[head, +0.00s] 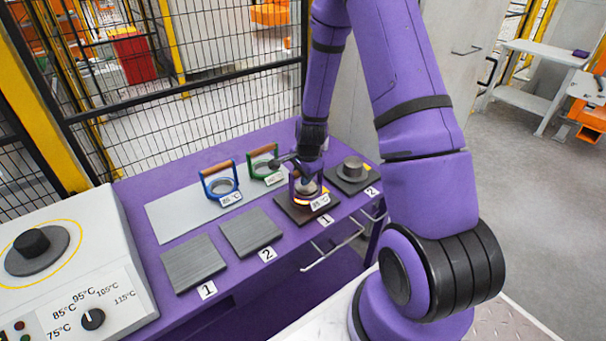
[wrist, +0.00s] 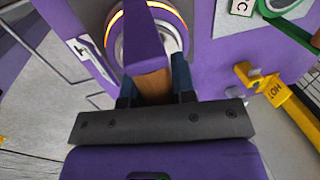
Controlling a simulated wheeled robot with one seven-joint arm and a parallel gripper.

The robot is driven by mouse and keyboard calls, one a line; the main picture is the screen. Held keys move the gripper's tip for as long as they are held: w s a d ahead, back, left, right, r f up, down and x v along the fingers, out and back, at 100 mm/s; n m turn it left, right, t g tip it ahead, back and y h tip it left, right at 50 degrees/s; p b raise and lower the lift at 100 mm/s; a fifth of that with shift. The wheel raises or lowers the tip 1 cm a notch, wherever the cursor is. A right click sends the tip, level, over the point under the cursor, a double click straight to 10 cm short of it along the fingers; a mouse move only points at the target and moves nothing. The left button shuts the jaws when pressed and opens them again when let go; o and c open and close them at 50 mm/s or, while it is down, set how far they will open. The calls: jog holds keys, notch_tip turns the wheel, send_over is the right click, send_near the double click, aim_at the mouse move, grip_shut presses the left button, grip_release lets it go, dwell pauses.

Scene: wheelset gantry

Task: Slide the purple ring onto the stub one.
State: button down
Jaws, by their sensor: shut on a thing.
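The purple ring (wrist: 113,32) has a glowing orange edge, an upright purple handle with a wooden grip, and a 95 °C tag. In the head view the purple ring (head: 297,201) is at stub one (head: 309,187), on the dark plate labelled 1. The grey stub top shows inside the ring, which appears to be around it; how far down it sits is unclear. My gripper (wrist: 154,88) is shut on the wooden grip of the handle, from above. In the head view my gripper (head: 306,166) partly hides the ring and stub.
Stub two (head: 352,167) stands bare to the right. A blue ring (head: 221,186) and a green ring (head: 264,168) stand on the light mat (head: 165,219) to the left. Two empty grey plates (head: 193,262) lie in front.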

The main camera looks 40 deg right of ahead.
jog(key=shift+f, duration=0.4)
jog(key=c, duration=0.9)
grip_release()
jog(key=shift+o, duration=0.2)
notch_tip(320, 180, up, 11)
jog(key=s, duration=0.2)
jog(key=shift+f, duration=0.2)
